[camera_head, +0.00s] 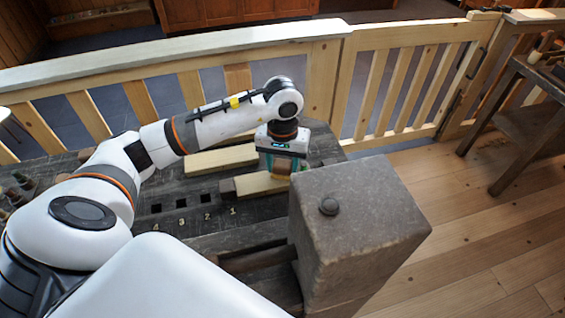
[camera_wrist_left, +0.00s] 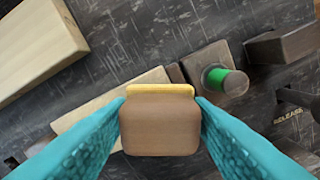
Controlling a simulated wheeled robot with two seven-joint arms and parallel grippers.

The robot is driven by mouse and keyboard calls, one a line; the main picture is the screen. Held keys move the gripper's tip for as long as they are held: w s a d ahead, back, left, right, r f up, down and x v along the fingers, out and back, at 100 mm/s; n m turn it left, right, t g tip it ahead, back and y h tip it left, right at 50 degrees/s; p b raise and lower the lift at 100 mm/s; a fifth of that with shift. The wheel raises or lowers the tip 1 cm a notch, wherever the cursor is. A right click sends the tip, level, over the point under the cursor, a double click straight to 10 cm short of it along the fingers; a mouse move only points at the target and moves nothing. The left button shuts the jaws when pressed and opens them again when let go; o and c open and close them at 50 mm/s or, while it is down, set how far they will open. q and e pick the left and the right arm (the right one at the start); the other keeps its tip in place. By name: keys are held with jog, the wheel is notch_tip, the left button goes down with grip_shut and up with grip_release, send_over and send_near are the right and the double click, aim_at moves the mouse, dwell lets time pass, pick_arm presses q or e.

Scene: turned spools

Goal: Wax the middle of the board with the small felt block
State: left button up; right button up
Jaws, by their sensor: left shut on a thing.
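My left gripper (camera_head: 282,167) is shut on a small brown block with a yellow layer along its far edge (camera_wrist_left: 160,130). The teal fingers press on its two sides in the left wrist view. The block is over or just beside a pale wooden board (camera_head: 258,184), which lies on the dark bench and also shows behind the block in the wrist view (camera_wrist_left: 92,115). The block and gripper hide part of this board. I cannot tell whether the block touches it. My right gripper is not in view.
A second pale board (camera_head: 220,159) lies farther back on the bench. A green-topped peg (camera_wrist_left: 217,78) is right of the held block. A large grey-brown block with a round knob (camera_head: 357,225) stands at the front right. Numbered square holes line the bench; a wooden railing (camera_head: 180,62) runs behind.

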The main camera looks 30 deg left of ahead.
pick_arm(q)
jog(key=shift+f+b, duration=0.4)
jog(key=shift+f, duration=0.05)
jog(key=shift+a, duration=0.1)
